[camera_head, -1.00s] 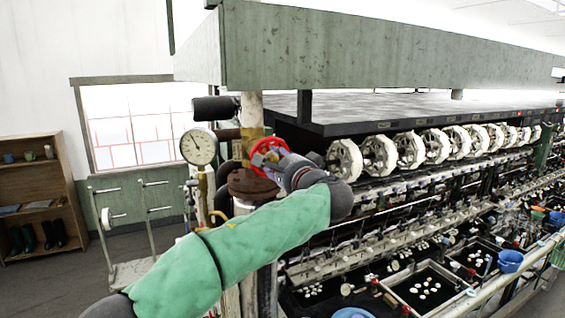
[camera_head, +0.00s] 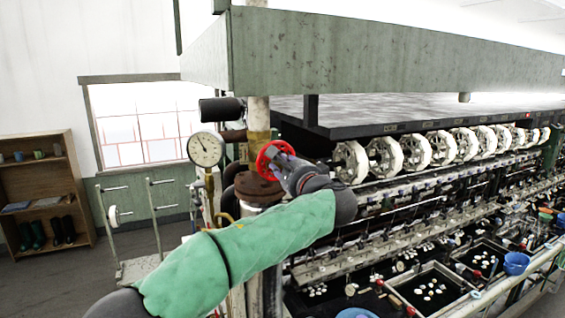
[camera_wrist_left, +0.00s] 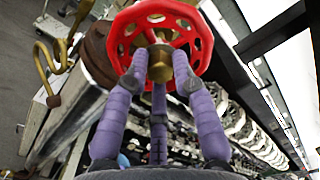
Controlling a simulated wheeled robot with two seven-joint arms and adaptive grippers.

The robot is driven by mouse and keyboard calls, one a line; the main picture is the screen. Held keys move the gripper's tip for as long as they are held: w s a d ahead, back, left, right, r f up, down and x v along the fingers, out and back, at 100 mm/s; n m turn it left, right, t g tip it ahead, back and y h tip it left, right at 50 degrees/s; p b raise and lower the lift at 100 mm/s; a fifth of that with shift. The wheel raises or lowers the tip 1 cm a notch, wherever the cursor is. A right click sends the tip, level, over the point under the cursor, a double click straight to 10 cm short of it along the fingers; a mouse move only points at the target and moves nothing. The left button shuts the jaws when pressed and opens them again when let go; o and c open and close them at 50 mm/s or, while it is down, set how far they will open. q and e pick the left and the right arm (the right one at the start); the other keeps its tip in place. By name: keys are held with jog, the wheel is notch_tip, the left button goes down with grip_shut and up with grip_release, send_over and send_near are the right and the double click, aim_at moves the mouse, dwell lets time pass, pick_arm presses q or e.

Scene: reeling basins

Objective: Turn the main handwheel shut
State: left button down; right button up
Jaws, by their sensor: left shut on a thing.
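The red main handwheel (camera_head: 274,158) sits on the pipework beside a rusty flange (camera_head: 258,188), right of the pressure gauge. In the left wrist view the handwheel (camera_wrist_left: 160,36) shows its red rim, round holes and a brass hub (camera_wrist_left: 160,64). My left gripper (camera_head: 286,170) is at the wheel, its arm in a green sleeve coming in from the left. In the left wrist view its purple fingers (camera_wrist_left: 160,84) reach up around the hub and are shut on the wheel. The exact finger contacts behind the wheel are hidden. My right gripper is not in view.
A round pressure gauge (camera_head: 206,149) stands close left of the wheel. A green beam (camera_head: 400,55) hangs above. A row of white reels (camera_head: 385,153) and basins fills the right. A wooden shelf (camera_head: 40,165) and a trolley (camera_head: 135,268) stand at left.

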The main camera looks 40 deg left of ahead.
pick_arm(q)
jog(key=m, duration=0.5)
jog(key=shift+f+m, duration=0.1)
jog(key=shift+m, duration=0.2)
jog(key=m, duration=0.6)
jog(key=shift+m, duration=0.3)
jog(key=m, duration=0.6)
jog(key=shift+m, duration=0.3)
jog(key=m, duration=0.6)
jog(key=c, duration=1.2)
grip_release()
jog(key=shift+o, duration=0.2)
